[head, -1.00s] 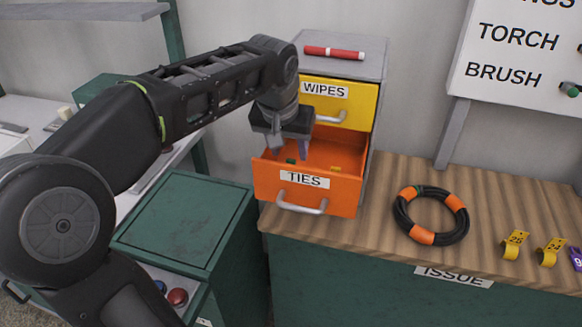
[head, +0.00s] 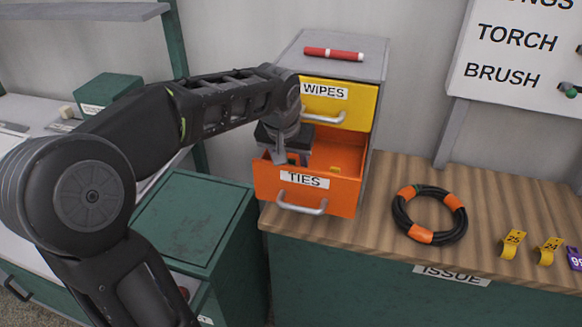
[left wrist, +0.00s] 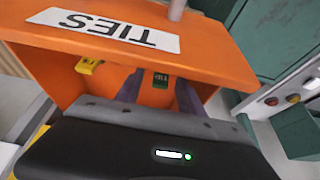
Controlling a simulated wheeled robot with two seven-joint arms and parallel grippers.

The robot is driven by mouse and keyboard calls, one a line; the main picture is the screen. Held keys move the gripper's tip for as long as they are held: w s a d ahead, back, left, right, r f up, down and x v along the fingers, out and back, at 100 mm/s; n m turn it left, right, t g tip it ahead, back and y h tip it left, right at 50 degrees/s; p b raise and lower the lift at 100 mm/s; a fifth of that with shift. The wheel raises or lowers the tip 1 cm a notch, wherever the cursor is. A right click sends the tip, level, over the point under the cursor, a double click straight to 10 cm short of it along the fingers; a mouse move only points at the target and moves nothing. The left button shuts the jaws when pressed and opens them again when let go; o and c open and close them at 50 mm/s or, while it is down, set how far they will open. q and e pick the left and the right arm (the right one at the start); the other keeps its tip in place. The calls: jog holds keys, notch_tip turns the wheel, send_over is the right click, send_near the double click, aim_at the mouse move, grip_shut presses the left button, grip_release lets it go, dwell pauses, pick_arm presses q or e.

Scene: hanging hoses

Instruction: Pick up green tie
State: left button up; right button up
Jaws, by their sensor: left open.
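The green tie (left wrist: 160,79) lies in the open orange TIES drawer (left wrist: 220,50), seen in the left wrist view between the two fingers of my left gripper (left wrist: 158,88). The fingers are apart and reach down into the drawer; I cannot tell whether they touch the tie. In the head view my left gripper (head: 292,158) is at the left part of the drawer (head: 335,190), and it and the drawer front hide the green tie. A yellow tie (left wrist: 88,66) lies in the same drawer, beside the fingers. My right gripper is not in view.
The closed yellow WIPES drawer (head: 355,105) is just above, with a red marker (head: 333,53) on the cabinet top. A coiled black hose (head: 430,236) with orange bands and yellow tags (head: 512,244) lie on the wooden bench (head: 385,215). A green cabinet (head: 195,225) stands left.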

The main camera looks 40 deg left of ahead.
pick_arm(q)
grip_shut()
dwell(0.5)
